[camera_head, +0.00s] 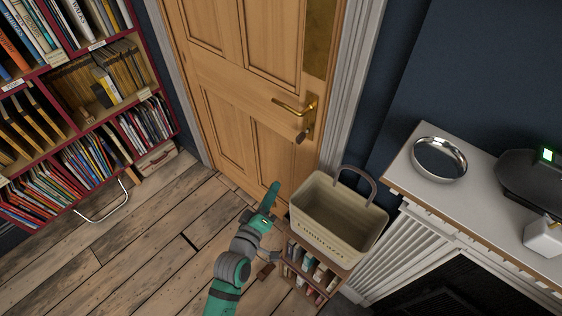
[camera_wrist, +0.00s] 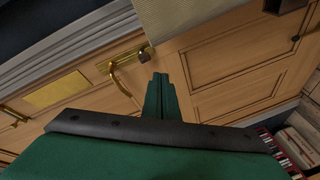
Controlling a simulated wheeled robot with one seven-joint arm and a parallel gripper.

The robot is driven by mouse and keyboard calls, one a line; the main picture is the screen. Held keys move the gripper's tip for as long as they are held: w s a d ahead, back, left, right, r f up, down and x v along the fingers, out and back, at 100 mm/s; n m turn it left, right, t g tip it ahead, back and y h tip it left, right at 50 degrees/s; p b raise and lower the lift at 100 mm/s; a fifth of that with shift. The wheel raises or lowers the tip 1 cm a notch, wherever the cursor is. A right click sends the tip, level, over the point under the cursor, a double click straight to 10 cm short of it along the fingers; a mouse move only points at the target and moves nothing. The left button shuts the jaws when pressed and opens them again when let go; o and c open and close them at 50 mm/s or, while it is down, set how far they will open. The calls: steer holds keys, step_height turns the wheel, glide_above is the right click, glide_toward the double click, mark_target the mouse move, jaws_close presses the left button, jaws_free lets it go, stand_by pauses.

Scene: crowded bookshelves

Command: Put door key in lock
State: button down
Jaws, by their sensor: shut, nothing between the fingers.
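The wooden door (camera_head: 235,80) is closed in its pale frame. It carries a brass lever handle (camera_head: 290,107) on a lock plate (camera_head: 311,117). A small dark piece that looks like the door key (camera_head: 301,137) sticks out at the plate's lower end, where the lock is. It also shows in the wrist view (camera_wrist: 147,53); how deep it sits cannot be told. My gripper (camera_head: 273,188) is shut and empty, below and left of the lock in the head view. In the wrist view its green fingers (camera_wrist: 160,92) are together, apart from the key.
A beige basket (camera_head: 315,219) stands on a small book rack (camera_head: 293,262) right of my arm. A white mantel (camera_head: 405,172) with a silver ring-shaped dish (camera_head: 439,158) is farther right. Full bookshelves (camera_head: 85,160) stand left. The wooden floor (camera_head: 140,235) between is mostly clear.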

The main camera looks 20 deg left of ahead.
steer(key=s+d+f+m+g, duration=0.1)
steer(key=s+d+f+m, duration=0.25)
steer(key=s, duration=0.55)
steer(key=s+d+f+m, duration=0.2)
steer(key=s+m, duration=0.2)
steer(key=s, duration=0.4)
steer(key=s+d+r+m, duration=0.4)
steer(key=s+d, duration=0.9)
steer(key=s, duration=0.1)
steer(key=shift+d+g, duration=0.3)
steer(key=shift+d+r+m, duration=0.1)
steer(key=shift+m, duration=0.15)
